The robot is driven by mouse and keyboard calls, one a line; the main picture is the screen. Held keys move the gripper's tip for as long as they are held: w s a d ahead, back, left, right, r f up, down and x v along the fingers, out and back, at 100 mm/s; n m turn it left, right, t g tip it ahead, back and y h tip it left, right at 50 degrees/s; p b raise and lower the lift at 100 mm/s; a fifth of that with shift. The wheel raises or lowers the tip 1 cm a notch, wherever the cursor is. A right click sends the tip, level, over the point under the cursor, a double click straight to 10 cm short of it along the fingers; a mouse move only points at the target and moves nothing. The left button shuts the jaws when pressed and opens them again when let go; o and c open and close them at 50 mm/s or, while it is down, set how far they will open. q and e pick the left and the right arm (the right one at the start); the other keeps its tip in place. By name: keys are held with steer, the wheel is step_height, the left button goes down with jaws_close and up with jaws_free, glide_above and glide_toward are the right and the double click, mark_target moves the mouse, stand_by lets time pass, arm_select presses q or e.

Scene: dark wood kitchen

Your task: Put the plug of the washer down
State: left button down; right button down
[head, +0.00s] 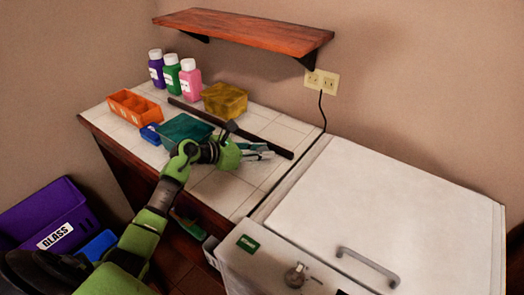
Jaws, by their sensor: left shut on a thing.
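The white washer (390,215) fills the lower right, with a grey handle and a round knob. A black cord (323,112) runs from the wall outlet (321,82) down behind the counter and washer edge. Its upper end meets the outlet; the plug is too small to make out. My left gripper (262,152) is over the tiled counter, left of the cord and apart from its visible stretch. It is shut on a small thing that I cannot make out. My right gripper is not in view.
A wooden shelf (245,30) hangs above. A purple bin (45,215) stands lower left.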

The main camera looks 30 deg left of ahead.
arm_select(q)
steer(key=shift+f, duration=0.2)
steer(key=c, duration=1.7)
jaws_free()
steer(key=shift+r, duration=0.25)
steer(key=shift+r+p, duration=0.45)
steer(key=shift+p, duration=0.15)
steer(key=b+v, duration=0.2)
steer(key=v, duration=0.9)
steer(key=shift+a+f, duration=0.1)
steer(key=shift+f, duration=0.1)
steer(key=shift+s+a+r, duration=0.2)
steer(key=shift+s+r, duration=0.15)
steer(key=shift+s, duration=0.1)
